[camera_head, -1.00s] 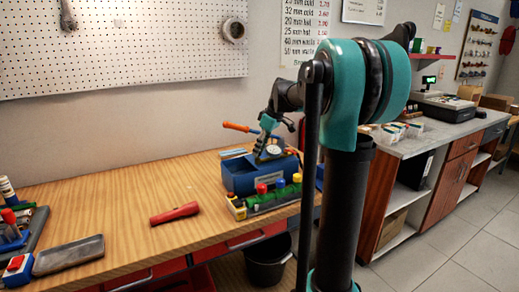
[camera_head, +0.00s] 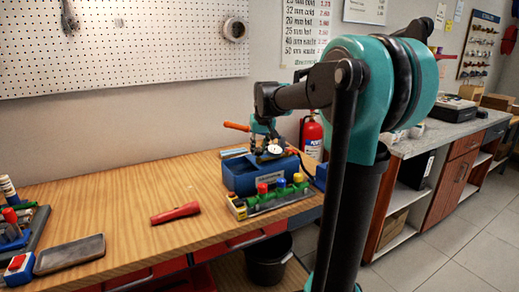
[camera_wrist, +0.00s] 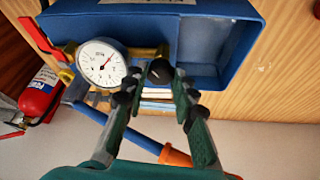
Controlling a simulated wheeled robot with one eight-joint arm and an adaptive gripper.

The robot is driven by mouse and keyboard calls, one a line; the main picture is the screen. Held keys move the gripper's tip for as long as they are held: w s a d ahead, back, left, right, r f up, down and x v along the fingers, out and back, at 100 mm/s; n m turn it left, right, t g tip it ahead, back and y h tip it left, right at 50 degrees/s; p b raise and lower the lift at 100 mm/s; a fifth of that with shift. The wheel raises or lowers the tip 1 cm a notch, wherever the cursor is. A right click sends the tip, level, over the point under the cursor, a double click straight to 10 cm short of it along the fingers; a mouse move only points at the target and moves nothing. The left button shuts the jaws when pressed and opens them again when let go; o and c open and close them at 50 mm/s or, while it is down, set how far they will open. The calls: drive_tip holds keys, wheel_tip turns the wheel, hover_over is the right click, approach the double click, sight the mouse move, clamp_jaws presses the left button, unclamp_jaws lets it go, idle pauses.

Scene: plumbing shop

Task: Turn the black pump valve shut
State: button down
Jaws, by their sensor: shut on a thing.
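The blue test pump (camera_head: 240,180) stands on the bench towards its right end, with a white dial gauge (camera_head: 276,149). In the wrist view its blue tank (camera_wrist: 245,45), the gauge (camera_wrist: 102,63) and brass fittings show. The black pump valve (camera_wrist: 160,71) is a round knob to the right of the gauge. My gripper (camera_wrist: 158,86) is shut on it, one finger on each side. In the head view my gripper (camera_head: 266,138) is small over the pump, and the black knob cannot be made out there.
The pump's orange handle (camera_head: 236,126) sticks out left, close to my gripper. A red lever (camera_wrist: 40,38) sits beside the gauge. A red torch (camera_head: 175,213) lies left. A fire extinguisher (camera_head: 312,137) stands behind.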

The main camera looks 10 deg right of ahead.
drive_tip(key=m+h, duration=0.1)
drive_tip(key=m, duration=0.2)
drive_tip(key=m+h, duration=0.1)
drive_tip(key=m, duration=0.2)
drive_tip(key=shift+a, duration=0.2)
drive_tip(key=shift+m+g+h, duration=0.3)
drive_tip(key=shift+m, duration=0.1)
drive_tip(key=c, duration=1.2)
unclamp_jaws()
drive_tip(key=v, duration=1.2)
